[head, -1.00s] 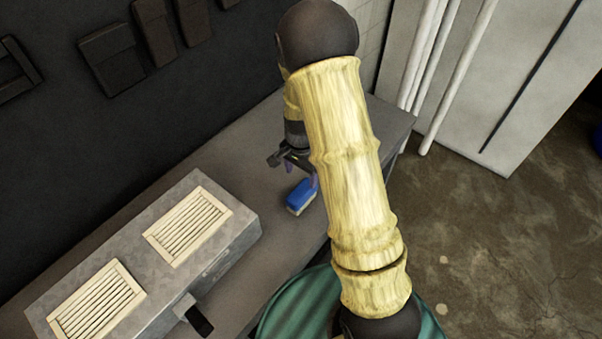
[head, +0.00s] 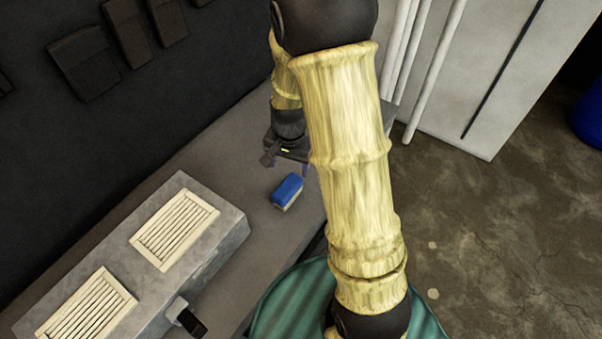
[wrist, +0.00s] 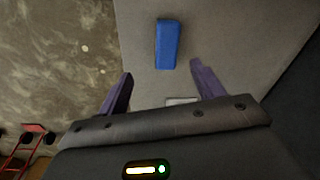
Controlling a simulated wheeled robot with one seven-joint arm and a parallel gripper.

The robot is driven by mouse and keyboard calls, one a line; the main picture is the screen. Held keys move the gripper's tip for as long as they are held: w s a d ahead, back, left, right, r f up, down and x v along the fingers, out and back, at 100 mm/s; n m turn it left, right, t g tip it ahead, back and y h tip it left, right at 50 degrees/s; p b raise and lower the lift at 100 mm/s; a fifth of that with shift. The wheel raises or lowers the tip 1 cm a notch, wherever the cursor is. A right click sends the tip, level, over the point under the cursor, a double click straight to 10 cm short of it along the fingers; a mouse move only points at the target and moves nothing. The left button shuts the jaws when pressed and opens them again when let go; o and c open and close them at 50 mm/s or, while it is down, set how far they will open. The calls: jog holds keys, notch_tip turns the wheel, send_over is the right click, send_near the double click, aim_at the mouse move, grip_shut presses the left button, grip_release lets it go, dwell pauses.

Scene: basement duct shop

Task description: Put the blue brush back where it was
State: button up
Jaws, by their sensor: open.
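The blue brush (head: 287,191) lies on the grey bench top, with a blue upper part and a paler lower edge. In the wrist view the blue brush (wrist: 167,44) lies beyond my fingertips, roughly ahead of the gap between them. My gripper (wrist: 160,80) is open and empty, with its two purple fingers apart and not touching the brush. In the head view my gripper (head: 287,168) is just behind the brush, partly hidden by my arm.
A grey metal duct box (head: 215,235) with two cream louvred vents (head: 175,230) stands on the bench (head: 225,150) left of the brush. A small pale object (wrist: 181,101) shows between my fingers. Pale pipes (head: 432,75) stand beyond the bench's far end.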

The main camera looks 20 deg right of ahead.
jog(key=s+r+n+t, duration=0.1)
jog(key=s+r+n, duration=0.6)
jog(key=s, duration=0.3)
jog(key=shift+s+r+n+t, duration=0.3)
jog(key=shift+s+r+t, duration=0.1)
jog(key=shift+r, duration=0.35)
jog(key=shift+d+f, duration=0.1)
jog(key=shift+f, duration=0.05)
